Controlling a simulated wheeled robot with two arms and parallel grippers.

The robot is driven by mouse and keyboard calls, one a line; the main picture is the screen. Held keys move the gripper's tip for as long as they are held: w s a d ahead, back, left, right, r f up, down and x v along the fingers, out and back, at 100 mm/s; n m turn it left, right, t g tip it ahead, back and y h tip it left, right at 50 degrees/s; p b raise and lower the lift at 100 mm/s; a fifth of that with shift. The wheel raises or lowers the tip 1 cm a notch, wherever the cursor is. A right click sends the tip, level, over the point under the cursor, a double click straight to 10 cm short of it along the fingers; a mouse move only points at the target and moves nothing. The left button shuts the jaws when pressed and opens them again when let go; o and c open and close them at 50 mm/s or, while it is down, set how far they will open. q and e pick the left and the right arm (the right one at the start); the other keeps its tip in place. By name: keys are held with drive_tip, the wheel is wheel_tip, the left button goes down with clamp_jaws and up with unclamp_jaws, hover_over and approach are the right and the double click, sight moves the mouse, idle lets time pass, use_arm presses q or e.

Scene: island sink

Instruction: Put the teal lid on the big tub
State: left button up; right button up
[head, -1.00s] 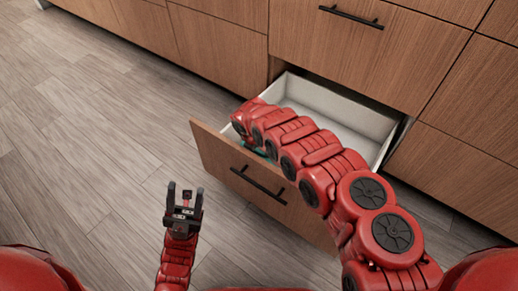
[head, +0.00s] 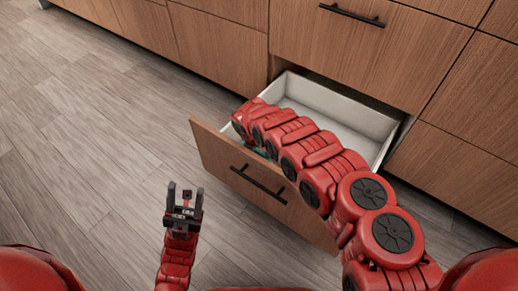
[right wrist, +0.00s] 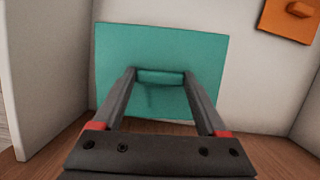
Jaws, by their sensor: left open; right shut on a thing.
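The teal lid (right wrist: 162,55) is a flat rectangular panel with a raised bar handle. In the right wrist view it stands near upright against a pale wall inside the open drawer. My right gripper (right wrist: 160,78) is shut on the lid's handle, one finger at each end. In the head view only a sliver of the teal lid (head: 261,152) shows under my right arm, which hides the right gripper. My left gripper (head: 185,197) is open and empty above the floor, left of the drawer. The big tub is not seen in either view.
The open drawer (head: 340,108) has white walls and a wooden front with a black handle (head: 258,184). An orange piece with a knob (right wrist: 289,18) is at the upper right in the right wrist view. Closed wooden cabinet fronts (head: 215,52) stand behind. The floor at left is clear.

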idle(0.4)
drive_tip(key=o, duration=1.2)
drive_tip(key=shift+o, duration=0.2)
drive_tip(key=shift+r+p, duration=2.7)
drive_tip(key=shift+r, duration=0.8)
drive_tip(key=shift+f, duration=0.1)
